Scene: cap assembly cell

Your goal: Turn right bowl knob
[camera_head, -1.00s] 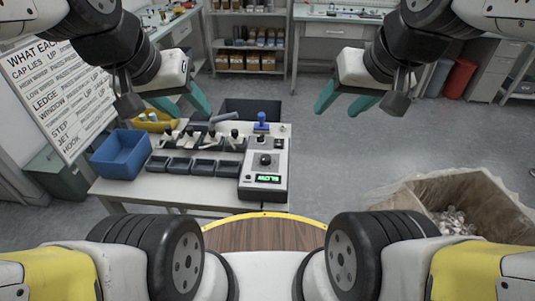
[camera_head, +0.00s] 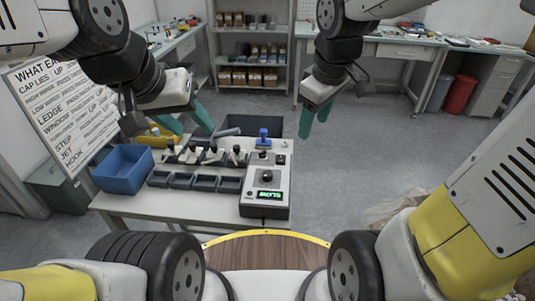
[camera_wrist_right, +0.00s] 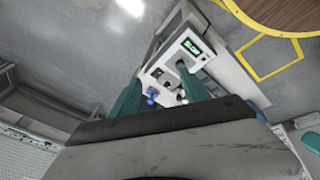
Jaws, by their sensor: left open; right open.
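A grey control box (camera_head: 265,194) stands at the right end of the white table. It has a black round knob (camera_head: 267,176) on top and a lit green display (camera_head: 268,194) on its front part. In the right wrist view the box's display (camera_wrist_right: 193,46) and knob (camera_wrist_right: 181,65) show beyond the teal fingers. My right gripper (camera_head: 315,121) is open and empty, up and to the right of the box, touching nothing. My left gripper (camera_head: 188,122) is open and empty above the left half of the table.
A blue bin (camera_head: 123,170) sits at the table's left end. Dark trays (camera_head: 194,182) and small levered fixtures (camera_head: 205,155) lie left of the box. A blue-topped part (camera_head: 263,137) stands behind it. A text board (camera_head: 65,107) is at left. Floor right of the table is clear.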

